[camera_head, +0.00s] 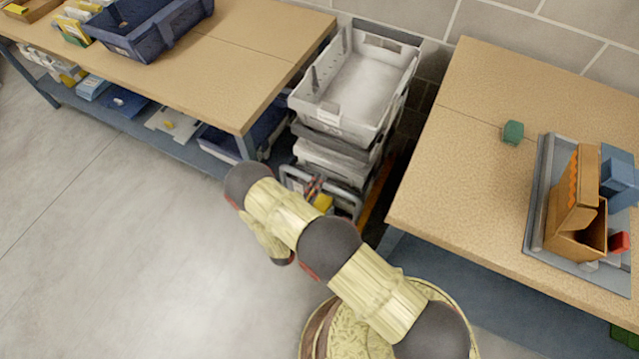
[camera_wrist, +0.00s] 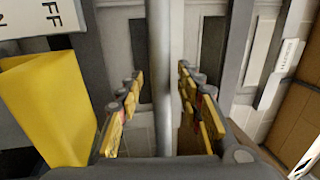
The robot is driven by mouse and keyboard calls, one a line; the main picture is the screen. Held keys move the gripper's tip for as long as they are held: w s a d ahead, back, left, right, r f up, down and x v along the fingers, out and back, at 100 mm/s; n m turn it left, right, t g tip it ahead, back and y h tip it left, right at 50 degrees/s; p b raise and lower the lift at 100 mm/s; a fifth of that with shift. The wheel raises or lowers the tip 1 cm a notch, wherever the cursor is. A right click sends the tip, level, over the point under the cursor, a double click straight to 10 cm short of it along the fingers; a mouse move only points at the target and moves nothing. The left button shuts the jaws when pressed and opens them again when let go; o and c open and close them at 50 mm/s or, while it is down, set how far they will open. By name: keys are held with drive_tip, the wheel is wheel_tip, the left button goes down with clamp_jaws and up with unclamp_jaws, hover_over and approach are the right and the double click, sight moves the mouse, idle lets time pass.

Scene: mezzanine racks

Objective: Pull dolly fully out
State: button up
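The dolly stands in the gap between two tables, with a stack of pale grey crates (camera_head: 352,90) above it. A grey tubular frame (camera_head: 345,192), apparently the dolly's handle, shows low at the front of the stack. My gripper (camera_head: 318,190) is at this frame, partly hidden by my arm. In the wrist view, my gripper (camera_wrist: 160,105) is open, with its yellow-padded fingers on either side of a grey bar (camera_wrist: 162,50). Gaps show between the bar and both fingers. The dolly's base and wheels are hidden.
The left table (camera_head: 225,60) carries a blue bin (camera_head: 145,28). The floor (camera_head: 130,240) at front left is clear.

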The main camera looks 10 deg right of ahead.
drive_tip(key=shift+w+d+r, duration=0.1)
drive_tip(key=shift+w+d, duration=0.1)
drive_tip(key=shift+c, duration=0.4)
drive_tip(key=c, duration=0.8)
clamp_jaws()
